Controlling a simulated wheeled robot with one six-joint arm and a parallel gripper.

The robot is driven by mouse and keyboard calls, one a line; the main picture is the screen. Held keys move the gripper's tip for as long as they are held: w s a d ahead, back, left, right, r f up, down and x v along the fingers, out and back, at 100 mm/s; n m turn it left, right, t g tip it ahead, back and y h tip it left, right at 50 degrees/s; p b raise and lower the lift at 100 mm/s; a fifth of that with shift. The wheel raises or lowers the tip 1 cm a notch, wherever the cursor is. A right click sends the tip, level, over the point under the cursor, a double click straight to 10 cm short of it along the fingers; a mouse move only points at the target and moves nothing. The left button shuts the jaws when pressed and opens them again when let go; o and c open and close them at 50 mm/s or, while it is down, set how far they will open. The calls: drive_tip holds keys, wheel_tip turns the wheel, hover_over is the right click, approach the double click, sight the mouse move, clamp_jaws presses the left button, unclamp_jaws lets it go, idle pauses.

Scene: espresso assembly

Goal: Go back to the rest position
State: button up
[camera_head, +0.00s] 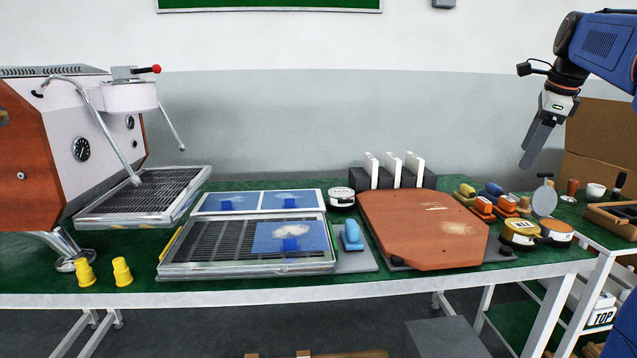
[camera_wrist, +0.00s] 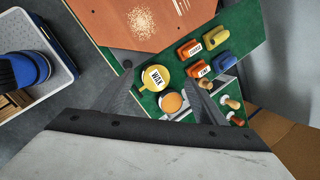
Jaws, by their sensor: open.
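My gripper (camera_head: 531,158) hangs at the right of the head view, raised above the right end of the green table (camera_head: 360,276). Its fingers point down and a little left. In the wrist view the two dark fingers of my gripper (camera_wrist: 162,98) are spread apart with nothing held between them. Below them lie a yellow round tin marked WAX (camera_wrist: 157,77) and an orange-topped round tin (camera_wrist: 172,103). The gripper looks clear of everything on the table.
An espresso machine (camera_head: 62,150) stands at the left. An orange-brown board (camera_head: 420,228) lies mid-table, with several coloured blocks (camera_head: 482,205) to its right. A cardboard box (camera_head: 600,140) stands behind a side table at the right. The space above the table's middle is free.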

drive_tip(key=s+a+f+n, duration=1.2)
drive_tip(key=s+a, duration=0.3)
drive_tip(key=a, duration=0.1)
drive_tip(key=s+a+f+n, duration=0.3)
drive_tip(key=s+f+n, duration=0.3)
drive_tip(key=s+f, duration=0.2)
drive_tip(key=s+a+f+n, duration=0.3)
drive_tip(key=s+f+n, duration=0.3)
drive_tip(key=f, duration=0.5)
drive_tip(key=s, duration=0.2)
drive_tip(key=shift+s+a+n+t, duration=0.3)
drive_tip(key=shift+s+a+t, duration=0.05)
drive_tip(key=shift+t, duration=0.05)
